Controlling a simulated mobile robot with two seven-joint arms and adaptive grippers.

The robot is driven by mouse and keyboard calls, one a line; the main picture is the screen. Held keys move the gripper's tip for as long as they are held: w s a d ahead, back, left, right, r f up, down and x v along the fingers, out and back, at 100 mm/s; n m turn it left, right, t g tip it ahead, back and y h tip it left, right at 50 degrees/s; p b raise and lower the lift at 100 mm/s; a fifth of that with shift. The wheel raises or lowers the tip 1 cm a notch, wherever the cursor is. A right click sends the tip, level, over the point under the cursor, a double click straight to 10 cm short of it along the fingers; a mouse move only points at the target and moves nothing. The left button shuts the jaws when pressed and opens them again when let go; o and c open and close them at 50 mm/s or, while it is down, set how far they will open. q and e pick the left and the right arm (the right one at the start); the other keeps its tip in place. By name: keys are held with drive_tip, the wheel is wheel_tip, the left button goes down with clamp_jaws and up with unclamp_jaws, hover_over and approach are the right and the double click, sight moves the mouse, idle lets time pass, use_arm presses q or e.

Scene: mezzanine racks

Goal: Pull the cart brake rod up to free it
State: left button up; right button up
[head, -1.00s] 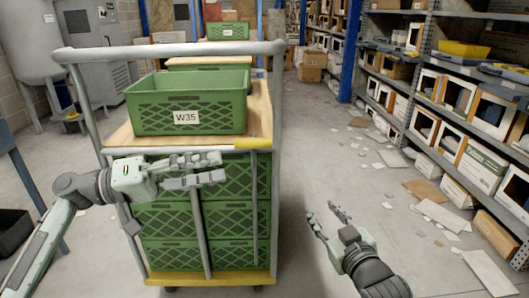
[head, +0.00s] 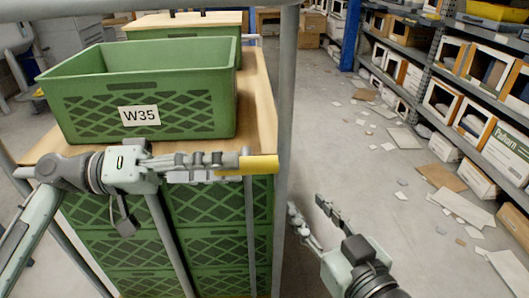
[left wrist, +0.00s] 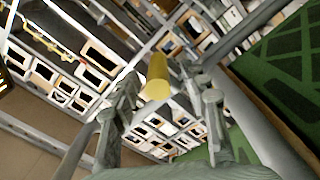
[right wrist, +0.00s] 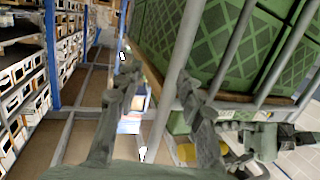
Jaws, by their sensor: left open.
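A green crate (head: 70,108) labelled W35 stands on the cart's wooden shelf (head: 262,100), with several green crates (head: 215,225) stacked below. The grey right post (head: 287,120) rises beside the grip. Shelving (head: 440,60) and floor litter are at right; the aisle is otherwise open.

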sight(252, 167)
use_arm(q)
drive_tip(key=d, duration=0.5)
drive_tip(key=shift+s+d+r, duration=0.15)
drive_tip(key=shift+d, duration=0.05)
drive_tip(key=shift+d+p, duration=0.3)
drive_tip(key=shift+d, duration=0.35)
use_arm(e)
drive_tip(key=shift+s+d+f+g+h, duration=0.15)
drive_tip(key=shift+d+f+g, duration=0.15)
drive_tip(key=shift+f, duration=0.25)
drive_tip(key=shift+d+f+g+h, duration=0.25)
drive_tip(key=shift+d+f, duration=0.1)
drive_tip(key=shift+f, duration=0.15)
drive_tip(key=shift+s+d+f+g+h, duration=0.1)
drive_tip(key=shift+d+f+g, duration=0.2)
drive_tip(key=shift+f, duration=0.25)
use_arm(q)
clamp_jaws()
